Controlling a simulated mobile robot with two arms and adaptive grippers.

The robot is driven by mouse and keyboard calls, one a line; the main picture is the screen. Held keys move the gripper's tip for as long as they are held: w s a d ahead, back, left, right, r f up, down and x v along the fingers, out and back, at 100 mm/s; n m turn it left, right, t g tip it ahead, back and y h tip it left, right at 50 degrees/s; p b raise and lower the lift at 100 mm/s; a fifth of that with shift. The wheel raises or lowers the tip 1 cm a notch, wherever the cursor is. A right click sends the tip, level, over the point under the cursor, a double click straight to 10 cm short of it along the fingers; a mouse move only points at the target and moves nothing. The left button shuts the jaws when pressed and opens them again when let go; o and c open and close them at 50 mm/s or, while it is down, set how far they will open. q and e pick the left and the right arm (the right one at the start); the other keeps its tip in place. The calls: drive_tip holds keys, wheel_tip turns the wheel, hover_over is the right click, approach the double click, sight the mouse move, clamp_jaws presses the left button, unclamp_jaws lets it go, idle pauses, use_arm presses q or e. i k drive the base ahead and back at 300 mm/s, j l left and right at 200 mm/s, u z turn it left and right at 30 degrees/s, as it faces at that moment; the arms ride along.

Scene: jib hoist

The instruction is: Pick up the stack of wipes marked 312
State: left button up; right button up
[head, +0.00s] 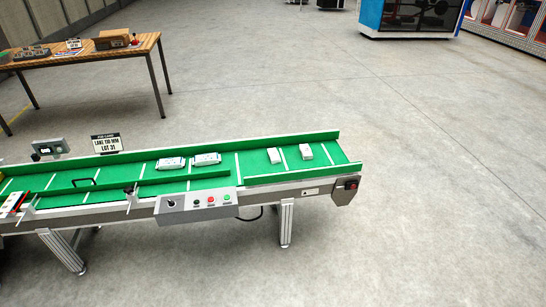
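Several small white packs lie on the green conveyor belt (258,162) in the head view. One white pack (171,163) and a second white pack (207,159) lie close together left of the belt's middle. A third white pack (274,155) and a fourth white pack (306,151) lie apart towards the right end. Their markings are too small to read, so I cannot tell which one is marked 312. Neither of my grippers is in view.
A control box with buttons (197,203) is on the conveyor's near side. A sign (107,143) reading "LOT 31" stands behind it. A wooden table (105,55) with boxes stands at the back left. The concrete floor (420,200) is clear right of the conveyor.

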sight(305, 149)
drive_tip(key=i+l+u, duration=0.15)
drive_tip(key=u, duration=0.3)
drive_tip(key=i+l+u, duration=0.1)
drive_tip(key=u, duration=0.35)
drive_tip(key=l+u, duration=0.25)
drive_tip(key=u, duration=0.15)
drive_tip(key=l+u, duration=0.2)
drive_tip(key=l, duration=0.6)
drive_tip(key=i+l+u, duration=0.2)
drive_tip(key=l, duration=0.65)
drive_tip(key=k+l+u, duration=0.25)
drive_tip(key=l, duration=0.55)
drive_tip(key=l+u, duration=0.2)
drive_tip(key=l, duration=0.6)
